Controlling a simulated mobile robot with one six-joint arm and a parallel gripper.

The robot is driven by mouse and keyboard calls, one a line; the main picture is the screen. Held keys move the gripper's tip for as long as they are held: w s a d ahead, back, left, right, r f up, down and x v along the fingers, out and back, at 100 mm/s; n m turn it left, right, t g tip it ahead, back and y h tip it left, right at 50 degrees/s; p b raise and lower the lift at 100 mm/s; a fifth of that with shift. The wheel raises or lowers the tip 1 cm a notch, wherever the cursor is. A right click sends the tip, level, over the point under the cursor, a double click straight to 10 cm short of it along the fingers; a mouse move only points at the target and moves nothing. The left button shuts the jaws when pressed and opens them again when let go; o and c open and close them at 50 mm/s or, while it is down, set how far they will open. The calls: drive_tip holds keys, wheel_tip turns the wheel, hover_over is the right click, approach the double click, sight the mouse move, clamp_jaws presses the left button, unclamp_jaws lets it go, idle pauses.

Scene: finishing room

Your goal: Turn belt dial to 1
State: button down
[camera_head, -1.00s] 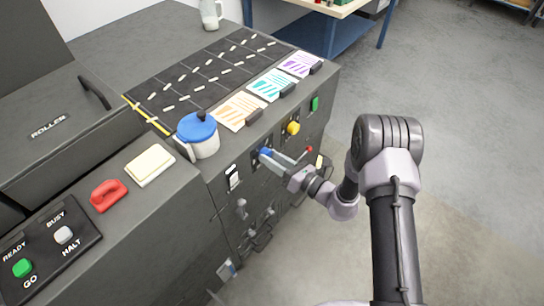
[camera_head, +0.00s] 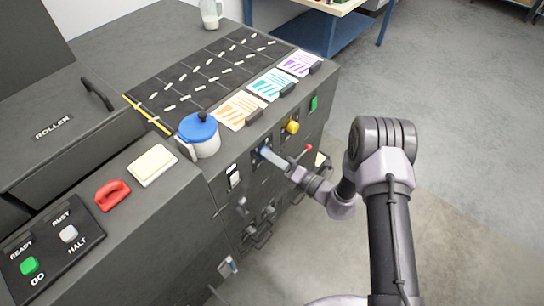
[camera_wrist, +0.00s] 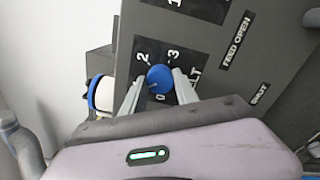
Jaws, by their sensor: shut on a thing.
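The blue belt dial (camera_wrist: 159,78) sits on a dark plate on the machine's front in the wrist view. The plate shows a 2, a 3, a 0 and part of the word "BELT"; I see no 1, and my left finger covers part of the plate. A short pale mark shows on the dial's lower left, but its exact setting is hard to read. My gripper (camera_wrist: 158,88) is shut on the dial, one finger on each side. In the head view my gripper (camera_head: 272,156) reaches the dial (camera_head: 263,150) from the right.
A yellow knob (camera_head: 292,127), a green button (camera_head: 313,104) and a red-tipped lever (camera_head: 308,148) lie close to my gripper on the same front. A white switch (camera_head: 233,177) is to its left. A blue-lidded jar (camera_head: 199,135) stands on the top above. Open floor lies at right.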

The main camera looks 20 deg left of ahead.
idle(0.5)
drive_tip(key=c, duration=0.9)
unclamp_jaws()
drive_tip(key=p+v, duration=0.3)
drive_tip(key=v, duration=1.4)
drive_tip(key=shift+s+d, duration=0.1)
drive_tip(key=shift+d, duration=0.1)
